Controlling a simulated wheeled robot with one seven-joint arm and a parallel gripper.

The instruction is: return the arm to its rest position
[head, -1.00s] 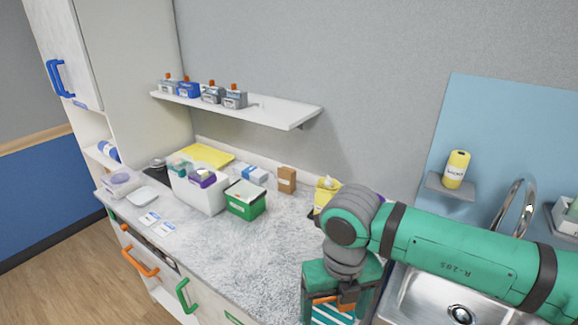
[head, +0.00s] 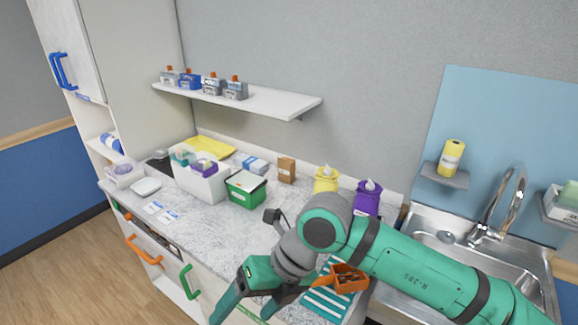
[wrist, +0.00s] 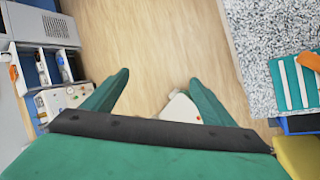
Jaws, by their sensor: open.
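My gripper (head: 245,310) is at the lower middle of the head view, in front of the counter's front edge and pointing down. In the wrist view its two green fingers (wrist: 158,92) are spread apart with nothing between them. Wooden floor shows below them, with a white object partly hidden by the right finger. My green arm reaches in from the right of the head view, over the counter's front right part.
The counter (head: 218,228) bears a white bin (head: 203,187), a green box (head: 245,192), and yellow (head: 326,180) and purple (head: 367,200) containers. An orange container (head: 346,280) is on a striped teal rack (head: 325,303) close to my arm. The sink (head: 425,240) is at right.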

